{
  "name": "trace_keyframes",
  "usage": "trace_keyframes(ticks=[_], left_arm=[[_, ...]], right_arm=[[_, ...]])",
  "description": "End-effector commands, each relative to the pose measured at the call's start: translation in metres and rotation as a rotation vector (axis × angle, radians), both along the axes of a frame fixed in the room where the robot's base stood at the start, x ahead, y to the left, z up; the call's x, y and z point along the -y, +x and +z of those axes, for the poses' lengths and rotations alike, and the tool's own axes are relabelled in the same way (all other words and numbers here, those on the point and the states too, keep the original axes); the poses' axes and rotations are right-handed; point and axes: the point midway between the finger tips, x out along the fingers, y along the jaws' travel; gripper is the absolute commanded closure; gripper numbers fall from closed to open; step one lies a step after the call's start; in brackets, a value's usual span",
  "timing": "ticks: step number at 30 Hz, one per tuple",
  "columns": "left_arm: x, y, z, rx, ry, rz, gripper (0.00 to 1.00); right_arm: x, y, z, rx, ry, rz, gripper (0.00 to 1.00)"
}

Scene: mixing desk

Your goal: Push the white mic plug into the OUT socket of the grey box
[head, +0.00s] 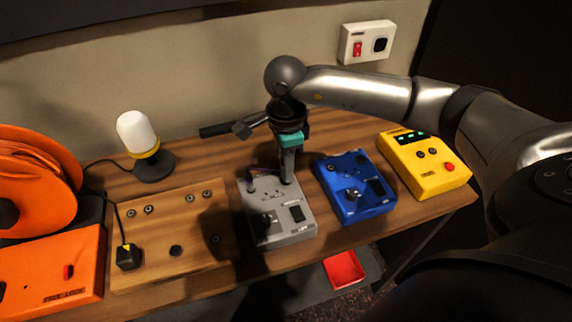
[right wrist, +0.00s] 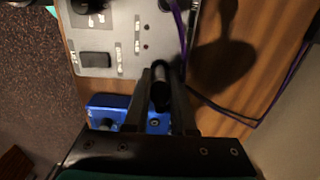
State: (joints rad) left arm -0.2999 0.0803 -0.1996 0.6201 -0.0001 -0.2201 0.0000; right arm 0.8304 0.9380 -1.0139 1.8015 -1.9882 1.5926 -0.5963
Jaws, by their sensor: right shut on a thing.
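The grey box (head: 279,228) lies on the wooden desk between a wooden panel and a blue box. Its face also shows in the right wrist view (right wrist: 112,17), with slots and small dark holes. My right gripper (head: 288,178) points down at the box's back edge. In the right wrist view its fingers are shut on a dark, round-ended thing (right wrist: 160,95); I cannot tell its true colour or whether it touches the box. A purple cable (right wrist: 178,25) runs close by. I cannot make out a white plug or the OUT label. My left gripper is not in view.
The blue box (head: 354,186) and yellow box (head: 425,163) stand to the right. The wooden panel (head: 190,253), a lamp (head: 137,133) and an orange reel (head: 35,175) are to the left. A dark rod (head: 217,129) sticks out behind my gripper.

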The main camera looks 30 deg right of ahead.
Motion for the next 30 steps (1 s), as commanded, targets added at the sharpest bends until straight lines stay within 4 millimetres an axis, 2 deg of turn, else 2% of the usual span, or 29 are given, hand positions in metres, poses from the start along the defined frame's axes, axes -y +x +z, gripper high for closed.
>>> trace_keyframes(ticks=[14,15,24,30], left_arm=[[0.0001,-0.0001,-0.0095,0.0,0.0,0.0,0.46],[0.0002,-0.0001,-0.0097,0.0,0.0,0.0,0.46],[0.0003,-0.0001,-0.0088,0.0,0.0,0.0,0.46],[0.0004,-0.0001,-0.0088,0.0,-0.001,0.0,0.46]], right_arm=[[-0.0001,-0.0001,-0.0109,-0.001,0.0,0.0,1.0],[-0.0001,-0.0001,-0.0111,-0.001,0.0,0.0,0.75],[-0.0001,-0.0001,-0.0102,-0.001,0.0,0.0,0.41],[-0.0001,-0.0002,-0.0103,-0.001,0.0,0.0,0.41]])
